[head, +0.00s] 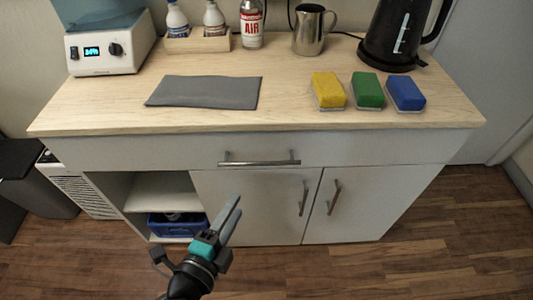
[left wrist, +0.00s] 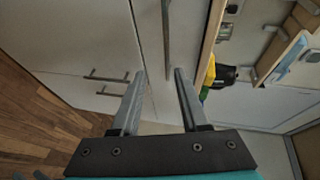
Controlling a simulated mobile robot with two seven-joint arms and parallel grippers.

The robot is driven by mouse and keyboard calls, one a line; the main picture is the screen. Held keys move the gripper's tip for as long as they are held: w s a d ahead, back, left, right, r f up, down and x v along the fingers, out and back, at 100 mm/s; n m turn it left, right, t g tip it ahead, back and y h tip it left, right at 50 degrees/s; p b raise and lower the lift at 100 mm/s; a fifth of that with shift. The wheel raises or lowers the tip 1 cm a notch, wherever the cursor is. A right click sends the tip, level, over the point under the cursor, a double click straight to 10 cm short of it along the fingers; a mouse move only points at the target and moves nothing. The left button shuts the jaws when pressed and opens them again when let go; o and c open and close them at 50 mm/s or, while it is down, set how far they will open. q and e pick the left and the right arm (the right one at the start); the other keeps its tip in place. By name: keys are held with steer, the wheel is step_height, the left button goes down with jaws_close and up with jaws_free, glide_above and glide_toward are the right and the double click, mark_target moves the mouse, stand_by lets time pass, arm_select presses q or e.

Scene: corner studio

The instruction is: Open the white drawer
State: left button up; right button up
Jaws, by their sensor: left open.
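The white drawer (head: 150,153) is the wide front just under the wooden top, and it looks closed, flush with the cabinet. Its metal bar handle (head: 260,163) runs level across the middle. My left gripper (head: 233,206) is open and empty, below and a little left of the handle, in front of the left door. In the left wrist view the handle (left wrist: 166,38) lies ahead of my open left gripper (left wrist: 158,73), near the line between the fingertips, with no contact visible. My right gripper is in neither view.
Two cabinet doors with upright handles (head: 303,198) sit below the drawer. An open shelf at left holds a blue crate (head: 175,226). On the wooden top (head: 300,118) are a grey cloth (head: 205,92), several coloured blocks, a metal jug and a black kettle (head: 395,35).

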mark_target(263, 162)
arm_select(q)
steer(key=x, duration=0.5)
steer(key=r+x, duration=0.1)
steer(key=x, duration=0.4)
steer(key=d+x, duration=0.1)
steer(key=x, duration=0.4)
steer(key=shift+r, duration=0.2)
steer(key=shift+a, duration=0.1)
steer(key=shift+c, duration=0.4)
steer(key=shift+m, duration=0.3)
jaws_close()
stand_by(0.4)
